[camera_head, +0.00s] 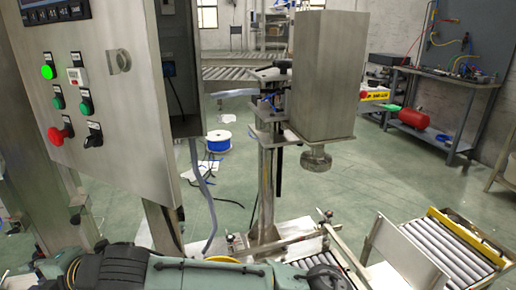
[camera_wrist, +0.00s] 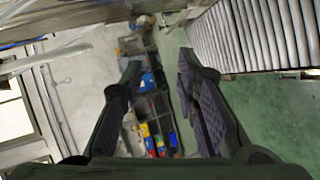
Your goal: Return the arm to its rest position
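My gripper (camera_wrist: 159,80) shows in the wrist view with its two dark fingers apart and nothing between them. Beyond the fingers I see the floor and a shelf with coloured bins, well away from the fingertips. In the head view, part of my green-grey arm (camera_head: 190,272) lies across the bottom edge. My gripper itself cannot be made out in the head view.
A steel control cabinet (camera_head: 135,140) with buttons stands close at the left. A steel lance machine (camera_head: 328,75) stands in the middle. A roller conveyor (camera_head: 445,255) is at lower right; rollers (camera_wrist: 265,35) fill the wrist view's upper right. Green floor (camera_head: 380,175) is open behind.

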